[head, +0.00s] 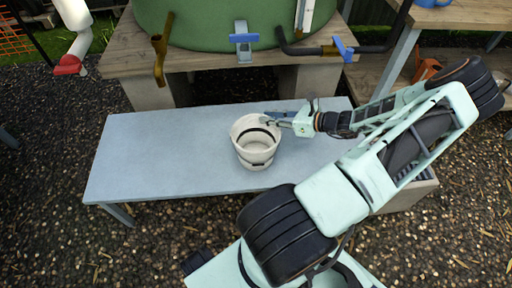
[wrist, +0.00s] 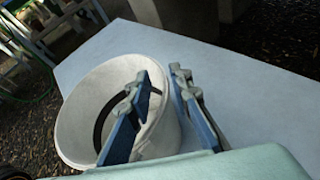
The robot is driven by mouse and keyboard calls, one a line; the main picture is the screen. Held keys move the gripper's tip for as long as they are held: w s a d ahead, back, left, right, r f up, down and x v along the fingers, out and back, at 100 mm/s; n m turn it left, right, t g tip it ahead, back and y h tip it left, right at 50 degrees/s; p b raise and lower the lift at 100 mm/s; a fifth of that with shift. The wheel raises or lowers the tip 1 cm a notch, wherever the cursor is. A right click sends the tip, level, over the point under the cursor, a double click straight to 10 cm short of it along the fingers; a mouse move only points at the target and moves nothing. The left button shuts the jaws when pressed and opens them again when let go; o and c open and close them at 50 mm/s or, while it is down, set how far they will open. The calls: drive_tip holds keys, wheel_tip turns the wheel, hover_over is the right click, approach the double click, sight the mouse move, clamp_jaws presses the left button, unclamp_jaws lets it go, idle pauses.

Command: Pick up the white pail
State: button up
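The white pail (head: 257,157) stands upright on the grey-blue table, with a dark band or handle showing inside it. My gripper (head: 270,118) reaches in from the right at the pail's upper right rim. In the wrist view, the pail (wrist: 85,92) fills the left middle, and my gripper (wrist: 161,76) shows two blue fingers with grey pads. The left finger overlaps the pail's opening and the right finger is outside its wall. The rim passes between them. A gap shows between the fingers, and I see no clear contact on both sides.
The grey-blue table (head: 150,150) is bare left of the pail. Behind it, a green tank (head: 210,25) stands on a wooden bench (head: 125,62), with a brass-coloured pipe (head: 159,60) and a dark pipe with a blue valve (head: 343,49). Gravel covers the ground.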

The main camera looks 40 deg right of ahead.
clamp_jaws()
drive_tip(key=shift+r, duration=0.1)
idle(0.3)
